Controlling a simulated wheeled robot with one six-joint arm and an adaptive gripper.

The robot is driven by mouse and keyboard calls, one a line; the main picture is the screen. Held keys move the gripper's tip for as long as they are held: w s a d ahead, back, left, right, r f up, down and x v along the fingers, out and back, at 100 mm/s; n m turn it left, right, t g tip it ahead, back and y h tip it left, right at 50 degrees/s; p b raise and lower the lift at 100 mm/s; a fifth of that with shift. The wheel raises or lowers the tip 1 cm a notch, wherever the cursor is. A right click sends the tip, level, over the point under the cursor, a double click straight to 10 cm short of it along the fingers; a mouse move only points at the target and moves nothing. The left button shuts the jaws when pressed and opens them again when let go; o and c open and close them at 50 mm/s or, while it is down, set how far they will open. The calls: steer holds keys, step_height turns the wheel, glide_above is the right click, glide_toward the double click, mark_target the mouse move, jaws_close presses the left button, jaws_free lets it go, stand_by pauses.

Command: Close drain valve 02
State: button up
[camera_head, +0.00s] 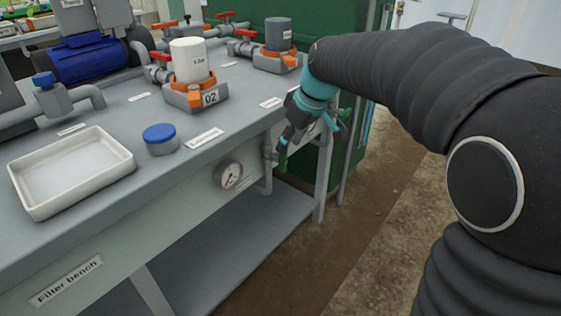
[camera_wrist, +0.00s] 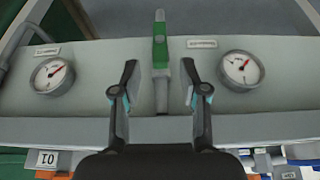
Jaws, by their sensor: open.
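A drain valve with a green lever handle (camera_wrist: 160,50) and a grey stem shows in the wrist view, on the pale front panel of the bench. The lever points straight up in that view. My gripper (camera_wrist: 160,76) is open, one finger on each side of the valve, with gaps left on both sides. The valve's number cannot be read; a small label (camera_wrist: 202,44) beside it is too blurred. In the head view my gripper (camera_head: 298,122) is at the bench's front right edge, hiding most of the valve area.
Pressure gauges flank the valve, left (camera_wrist: 52,76) and right (camera_wrist: 241,70). A filter housing marked 02 (camera_head: 190,62), a white tray (camera_head: 105,178) and a blue-lidded jar (camera_head: 160,139) stand on the filter bench (camera_head: 130,115). The floor (camera_head: 375,190) right of the bench is clear.

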mark_target(281, 159)
steer(key=x, duration=0.8)
jaws_close()
